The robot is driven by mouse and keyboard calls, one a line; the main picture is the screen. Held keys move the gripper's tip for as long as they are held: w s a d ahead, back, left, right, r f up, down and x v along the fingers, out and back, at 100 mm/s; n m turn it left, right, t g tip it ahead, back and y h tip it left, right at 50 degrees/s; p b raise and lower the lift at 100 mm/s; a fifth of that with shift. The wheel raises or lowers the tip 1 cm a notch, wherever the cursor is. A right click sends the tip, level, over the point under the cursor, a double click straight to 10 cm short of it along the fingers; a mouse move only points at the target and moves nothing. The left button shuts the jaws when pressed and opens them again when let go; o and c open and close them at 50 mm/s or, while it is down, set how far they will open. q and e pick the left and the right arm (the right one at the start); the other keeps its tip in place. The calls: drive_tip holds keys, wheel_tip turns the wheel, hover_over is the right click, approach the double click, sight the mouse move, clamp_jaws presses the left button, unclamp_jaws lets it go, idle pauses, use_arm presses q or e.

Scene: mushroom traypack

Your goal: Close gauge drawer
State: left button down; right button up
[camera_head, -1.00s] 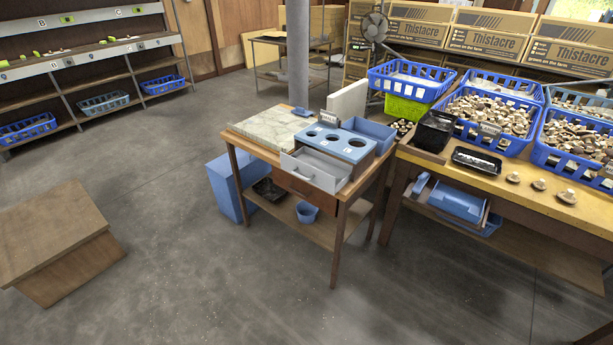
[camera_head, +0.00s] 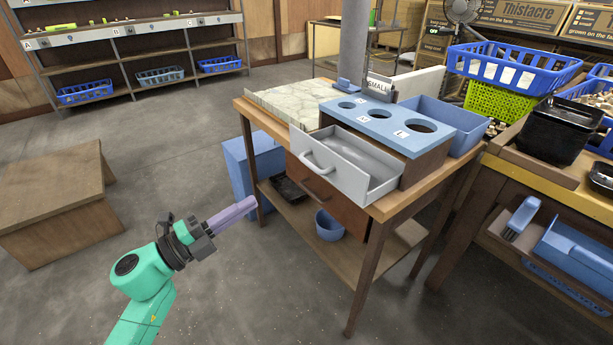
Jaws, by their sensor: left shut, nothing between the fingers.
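The gauge drawer (camera_head: 348,167) is a light grey tray with a handle on its front. It sticks out, open, from the front of the blue-topped gauge box (camera_head: 385,122), which has several round holes. It looks empty. My left gripper (camera_head: 251,204) is at the lower left, apart from the drawer and left of its handle. Its purple fingers are shut together with nothing between them. My right gripper is not in view.
The gauge box stands on a wooden table (camera_head: 418,196) beside a pale slab (camera_head: 285,103) and a blue tray (camera_head: 440,122). A blue tub (camera_head: 329,226) sits on the lower shelf. Open floor lies in front and left.

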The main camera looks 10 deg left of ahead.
use_arm(q)
drive_tip(key=x, duration=1.3)
drive_tip(key=shift+p, duration=0.3)
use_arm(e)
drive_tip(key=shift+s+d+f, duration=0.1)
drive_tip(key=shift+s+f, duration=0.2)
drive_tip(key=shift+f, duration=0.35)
use_arm(q)
drive_tip(key=shift+w+r, duration=0.1)
